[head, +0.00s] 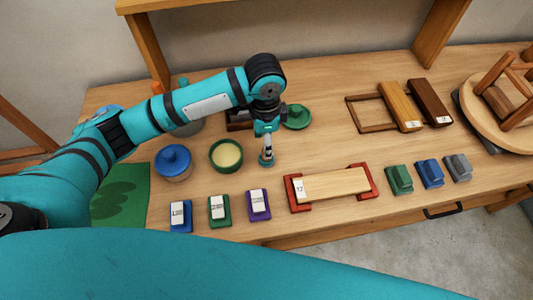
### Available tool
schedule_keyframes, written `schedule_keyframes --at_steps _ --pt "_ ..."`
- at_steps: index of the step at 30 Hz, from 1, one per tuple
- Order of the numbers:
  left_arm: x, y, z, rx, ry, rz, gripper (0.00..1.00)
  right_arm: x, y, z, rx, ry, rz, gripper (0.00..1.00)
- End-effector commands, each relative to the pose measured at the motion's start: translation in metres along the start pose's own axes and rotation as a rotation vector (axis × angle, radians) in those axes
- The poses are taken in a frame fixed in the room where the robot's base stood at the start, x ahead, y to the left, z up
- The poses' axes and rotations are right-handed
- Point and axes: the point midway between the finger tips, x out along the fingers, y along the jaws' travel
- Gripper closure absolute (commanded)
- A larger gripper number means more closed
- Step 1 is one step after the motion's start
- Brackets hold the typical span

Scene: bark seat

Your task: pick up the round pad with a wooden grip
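My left arm reaches in from the left, and its gripper (267,160) points down over the middle of the table. The fingertips are small and close together; I cannot tell whether they are open, shut or holding something. No round pad with a wooden grip shows clearly. A grey round thing (188,130) is mostly hidden under my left forearm, and its top cannot be seen. A green round piece with a green knob (296,117) lies just behind and right of the gripper. My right gripper is not in view.
A blue-lidded pot (173,162) and a green bowl with pale contents (226,155) stand left of the gripper. Several labelled blocks line the front. A board in red end holders (335,185) lies at front right. A wooden stool (490,110) is far right.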

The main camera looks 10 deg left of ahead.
Motion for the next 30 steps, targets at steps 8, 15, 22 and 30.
schedule_keyframes --at_steps 8,15,22,30 --pt "0.02 -0.002 -0.001 0.0 -0.001 0.002 0.48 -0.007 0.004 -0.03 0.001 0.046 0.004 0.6" --pt "0.055 -0.007 -0.004 0.0 -0.002 0.002 0.48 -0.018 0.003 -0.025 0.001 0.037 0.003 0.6" --pt "0.065 -0.007 -0.004 0.002 0.001 -0.001 0.48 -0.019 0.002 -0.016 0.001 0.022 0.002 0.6" --pt "0.065 -0.007 -0.004 0.001 0.001 -0.001 0.69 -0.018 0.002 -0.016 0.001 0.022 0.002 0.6"
